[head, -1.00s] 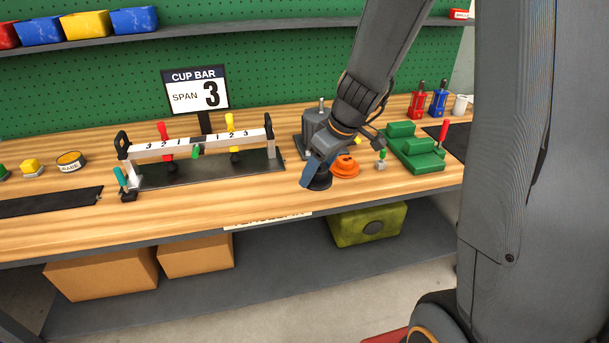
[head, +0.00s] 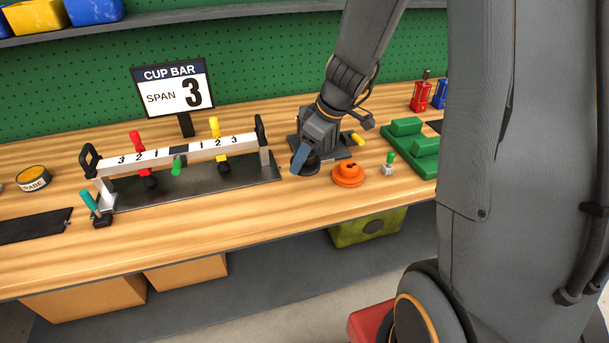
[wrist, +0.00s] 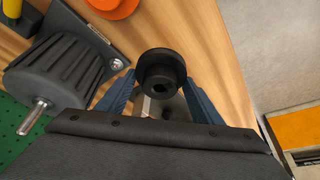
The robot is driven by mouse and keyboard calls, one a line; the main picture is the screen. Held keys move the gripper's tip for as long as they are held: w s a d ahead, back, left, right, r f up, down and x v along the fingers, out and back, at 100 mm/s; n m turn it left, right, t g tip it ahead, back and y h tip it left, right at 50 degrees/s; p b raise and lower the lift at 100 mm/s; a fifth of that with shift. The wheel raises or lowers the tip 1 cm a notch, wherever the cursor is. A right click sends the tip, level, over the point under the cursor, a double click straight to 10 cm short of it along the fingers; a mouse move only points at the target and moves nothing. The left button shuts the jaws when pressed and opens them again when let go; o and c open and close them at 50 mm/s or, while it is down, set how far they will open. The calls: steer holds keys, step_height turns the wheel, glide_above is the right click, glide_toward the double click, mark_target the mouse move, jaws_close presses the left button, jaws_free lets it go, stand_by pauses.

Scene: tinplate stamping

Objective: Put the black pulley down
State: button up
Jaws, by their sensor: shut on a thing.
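My gripper (head: 302,163) is low over the wooden bench, in front of the grey motor. Its blue fingers (wrist: 158,78) are shut on the black pulley (wrist: 160,68), one on each side. The pulley is round, with a dark bore facing the wrist camera. In the head view the black pulley (head: 309,167) is a dark disc partly hidden by a finger. I cannot tell whether it touches the bench. The grey ribbed motor (wrist: 55,72) with its bare metal shaft is left of the gripper in the wrist view; my arm mostly hides it in the head view.
An orange pulley (head: 347,174) lies just right of the gripper, with a small green-topped piece (head: 389,164) beyond it. A green stepped block (head: 409,150) stands farther right. The cup bar (head: 150,158) stands left. Bare bench (head: 250,210) lies in front of the gripper.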

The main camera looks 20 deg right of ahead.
steer(key=shift+f, duration=3.4)
steer(key=shift+f+b, duration=0.2)
steer(key=shift+b, duration=0.15)
steer(key=o, duration=1.4)
steer(key=shift+o, duration=0.2)
steer(key=shift+r, duration=0.15)
